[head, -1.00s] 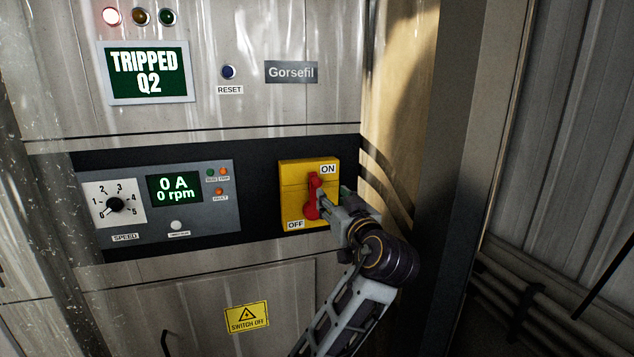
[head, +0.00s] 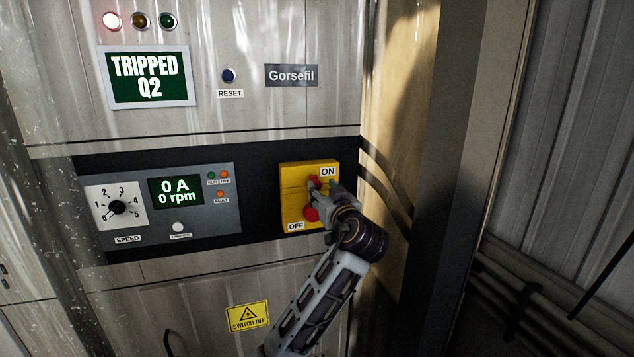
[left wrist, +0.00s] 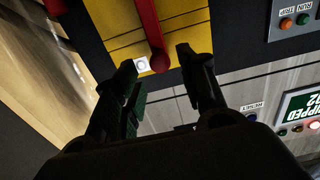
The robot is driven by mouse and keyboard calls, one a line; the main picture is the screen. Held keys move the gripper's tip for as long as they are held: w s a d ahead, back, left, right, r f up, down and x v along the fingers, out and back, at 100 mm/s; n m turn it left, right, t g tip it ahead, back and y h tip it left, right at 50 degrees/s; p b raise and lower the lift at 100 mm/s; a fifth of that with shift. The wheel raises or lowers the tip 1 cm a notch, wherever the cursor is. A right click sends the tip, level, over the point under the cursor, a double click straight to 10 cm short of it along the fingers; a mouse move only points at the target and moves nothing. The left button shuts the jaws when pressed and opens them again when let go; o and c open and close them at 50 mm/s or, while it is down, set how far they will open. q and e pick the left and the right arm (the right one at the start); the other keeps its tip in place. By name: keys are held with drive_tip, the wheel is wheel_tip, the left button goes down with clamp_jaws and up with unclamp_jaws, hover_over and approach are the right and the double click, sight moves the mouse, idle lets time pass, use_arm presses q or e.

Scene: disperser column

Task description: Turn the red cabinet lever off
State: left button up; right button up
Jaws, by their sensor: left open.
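The red lever (head: 311,213) sits upright on a yellow switch plate (head: 292,177) with an ON label at top right and an OFF label at bottom left. Its upper end lies towards ON. My left gripper (head: 321,188) is open in front of the lever's upper part and hides some of it. In the left wrist view the picture is turned over: the lever (left wrist: 151,32) runs down from the top edge, and its end lies between the two open fingertips. I cannot tell if a finger touches it. My right gripper is not in view.
Left of the switch is a panel with a speed dial (head: 117,207) and a display (head: 176,191) reading 0 A, 0 rpm. Above, a screen (head: 149,77) reads TRIPPED Q2, beside a blue reset button (head: 229,75). A dark post (head: 440,180) stands to the right.

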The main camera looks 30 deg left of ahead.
sight(318, 186)
use_arm(q)
drive_tip(key=shift+p+x, duration=0.7)
drive_tip(key=shift+x, duration=2.3)
drive_tip(key=shift+c, duration=0.3)
clamp_jaws()
